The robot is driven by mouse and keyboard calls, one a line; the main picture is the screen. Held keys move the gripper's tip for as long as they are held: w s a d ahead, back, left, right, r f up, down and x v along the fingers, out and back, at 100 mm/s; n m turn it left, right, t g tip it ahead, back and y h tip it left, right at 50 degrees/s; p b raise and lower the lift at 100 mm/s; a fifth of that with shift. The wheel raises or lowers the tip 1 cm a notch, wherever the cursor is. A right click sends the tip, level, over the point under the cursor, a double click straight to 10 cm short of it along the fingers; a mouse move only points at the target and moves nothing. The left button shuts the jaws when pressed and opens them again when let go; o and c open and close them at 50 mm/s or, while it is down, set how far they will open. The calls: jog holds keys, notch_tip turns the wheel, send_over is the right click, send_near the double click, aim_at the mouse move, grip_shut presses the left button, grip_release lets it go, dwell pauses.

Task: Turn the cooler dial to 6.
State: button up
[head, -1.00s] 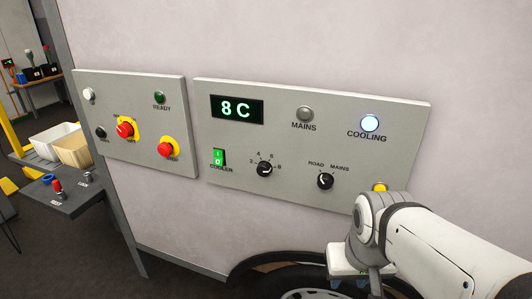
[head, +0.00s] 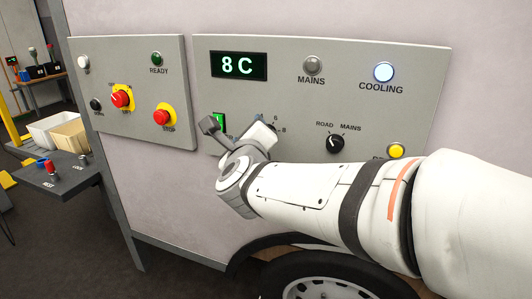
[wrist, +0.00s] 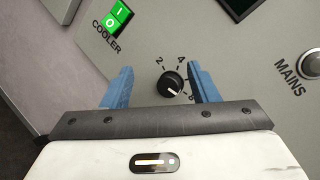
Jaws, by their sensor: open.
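The cooler dial (wrist: 172,83) is a round black knob on the grey panel, with a white pointer mark. In the wrist view the mark points to the lower right, toward the 8. The 2 and 4 show above the knob; the 6 is hidden by the right finger. My gripper (wrist: 160,70) is open, with one blue finger on each side of the dial and a gap to each. I cannot tell how far the fingertips are from the panel. In the head view my gripper (head: 237,130) covers the dial, with the 6 and 8 beside it.
The green cooler switch (wrist: 114,18) is up and left of the dial. The display (head: 238,66) reads 8 C and the cooling lamp (head: 384,72) is lit. The road/mains knob (head: 335,143) is to the right. A second panel (head: 133,90) is on the left.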

notch_tip(320, 180, down, 3)
jog(key=s+m+h+b, duration=0.3)
jog(key=m+h, duration=0.4)
jog(key=m, duration=0.6)
jog(key=x, duration=0.7)
jog(key=shift+w+d, duration=0.3)
jog(key=shift+w, duration=0.05)
